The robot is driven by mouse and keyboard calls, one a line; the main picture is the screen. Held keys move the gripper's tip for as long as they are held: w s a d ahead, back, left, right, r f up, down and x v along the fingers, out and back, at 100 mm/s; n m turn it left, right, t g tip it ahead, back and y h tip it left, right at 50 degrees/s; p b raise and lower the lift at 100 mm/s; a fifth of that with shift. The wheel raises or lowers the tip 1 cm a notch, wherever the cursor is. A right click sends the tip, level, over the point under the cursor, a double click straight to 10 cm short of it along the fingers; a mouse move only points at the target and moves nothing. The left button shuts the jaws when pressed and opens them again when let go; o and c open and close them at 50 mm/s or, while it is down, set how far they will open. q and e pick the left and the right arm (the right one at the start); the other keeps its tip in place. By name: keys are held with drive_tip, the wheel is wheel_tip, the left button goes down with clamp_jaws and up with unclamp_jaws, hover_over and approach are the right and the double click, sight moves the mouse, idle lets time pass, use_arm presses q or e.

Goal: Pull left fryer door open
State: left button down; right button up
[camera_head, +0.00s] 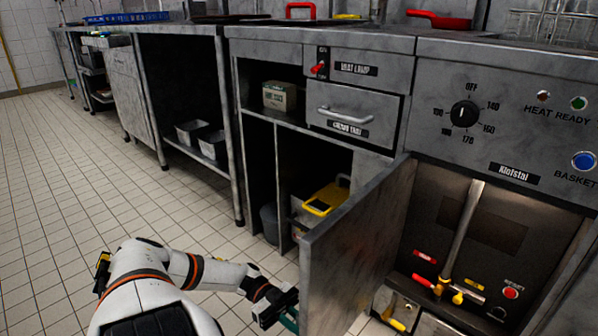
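The left fryer door (355,245) is a grey metal panel. It stands swung out from the fryer front, its far edge beside the left side of the open cavity and its near edge toward me. My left arm comes in from the bottom left. My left gripper (277,308) is low at the door's left face, close to the near edge. Its fingertips and any handle there are mostly hidden, so I cannot tell whether it grips anything. The fryer cavity (480,235) shows a pipe, a yellow valve and a red reset button. My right gripper is out of view.
A fryer control panel (500,115) with a black dial is above the cavity. The tiled floor (60,210) at left is clear.

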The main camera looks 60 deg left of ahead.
use_arm(q)
drive_tip(key=shift+s+a+f, duration=0.1)
drive_tip(key=shift+a, duration=0.05)
drive_tip(key=c, duration=1.5)
unclamp_jaws()
drive_tip(key=shift+o, duration=0.2)
drive_tip(key=b+v, duration=0.1)
drive_tip(key=v, duration=1.1)
